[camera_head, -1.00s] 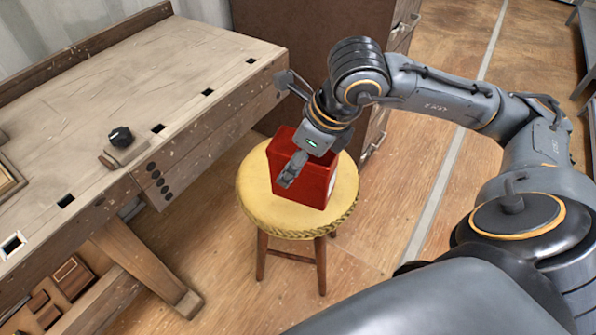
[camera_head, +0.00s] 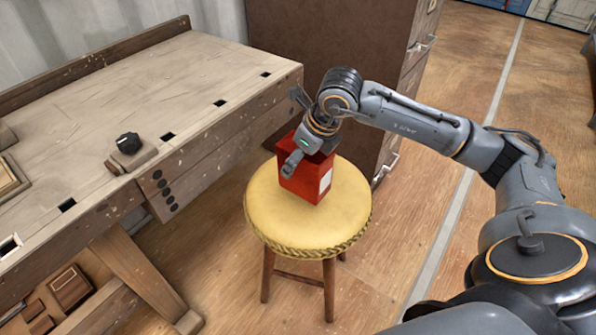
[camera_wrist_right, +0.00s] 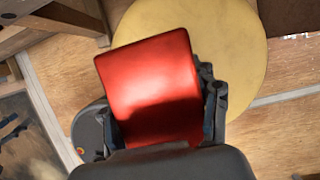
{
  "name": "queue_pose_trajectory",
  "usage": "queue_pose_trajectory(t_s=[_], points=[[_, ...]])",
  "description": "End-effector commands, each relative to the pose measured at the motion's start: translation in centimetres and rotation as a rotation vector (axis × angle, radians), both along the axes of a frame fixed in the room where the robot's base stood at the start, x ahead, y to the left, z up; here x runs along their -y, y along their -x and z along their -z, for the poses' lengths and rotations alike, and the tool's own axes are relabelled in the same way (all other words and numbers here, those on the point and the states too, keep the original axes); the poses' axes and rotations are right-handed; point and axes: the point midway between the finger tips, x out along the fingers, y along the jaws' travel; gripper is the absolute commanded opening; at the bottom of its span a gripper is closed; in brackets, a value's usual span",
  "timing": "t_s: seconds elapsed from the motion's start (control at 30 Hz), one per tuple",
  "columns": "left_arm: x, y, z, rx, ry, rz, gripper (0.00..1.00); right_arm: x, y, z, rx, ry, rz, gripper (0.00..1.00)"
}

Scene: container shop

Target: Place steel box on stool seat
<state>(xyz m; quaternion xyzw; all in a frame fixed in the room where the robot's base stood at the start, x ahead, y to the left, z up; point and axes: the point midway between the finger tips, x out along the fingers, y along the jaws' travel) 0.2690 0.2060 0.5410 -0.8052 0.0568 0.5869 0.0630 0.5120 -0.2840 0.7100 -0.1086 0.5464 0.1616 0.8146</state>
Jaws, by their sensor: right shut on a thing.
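The steel box is a red box (camera_head: 302,182) with a pale label on one side. It stands over the back part of the yellow round seat of the stool (camera_head: 335,215) in the head view; whether its base touches the seat I cannot tell. My right gripper (camera_head: 300,160) is shut on the box from above. In the right wrist view the red box (camera_wrist_right: 155,85) lies between the fingers of the right gripper (camera_wrist_right: 165,118), with the yellow seat (camera_wrist_right: 235,45) behind it. My left gripper is not in view.
A wooden workbench (camera_head: 130,100) with a dark knob on it stands left of the stool. A brown drawer cabinet (camera_head: 320,45) is behind the stool. Wooden floor (camera_head: 410,200) is clear to the right.

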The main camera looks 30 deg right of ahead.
Motion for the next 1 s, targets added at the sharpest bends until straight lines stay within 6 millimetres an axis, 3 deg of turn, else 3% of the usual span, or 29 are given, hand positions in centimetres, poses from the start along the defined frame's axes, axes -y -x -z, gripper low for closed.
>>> queue_pose_trajectory(t_s=[0.23, 0.47, 0.8, 0.83, 0.93, 1.0], points=[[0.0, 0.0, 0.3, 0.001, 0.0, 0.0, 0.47, 0.4, -1.1, 1.2, 0.002, -0.002, 0.0, 0.04], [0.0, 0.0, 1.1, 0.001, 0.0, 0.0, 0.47, 0.5, -1.2, 4.4, 0.002, -0.001, -0.001, 0.04], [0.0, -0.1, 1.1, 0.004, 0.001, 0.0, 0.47, 0.5, -1.3, 4.6, 0.004, -0.001, -0.001, 0.04], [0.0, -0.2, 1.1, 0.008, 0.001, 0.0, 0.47, 0.5, -1.2, 4.7, 0.001, -0.001, -0.001, 0.65], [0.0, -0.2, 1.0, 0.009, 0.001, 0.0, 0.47, 0.5, -1.2, 4.6, 0.001, -0.001, -0.001, 0.84], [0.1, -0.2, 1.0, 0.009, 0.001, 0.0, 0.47, 0.5, -1.2, 4.6, 0.001, -0.001, 0.0, 0.84]])
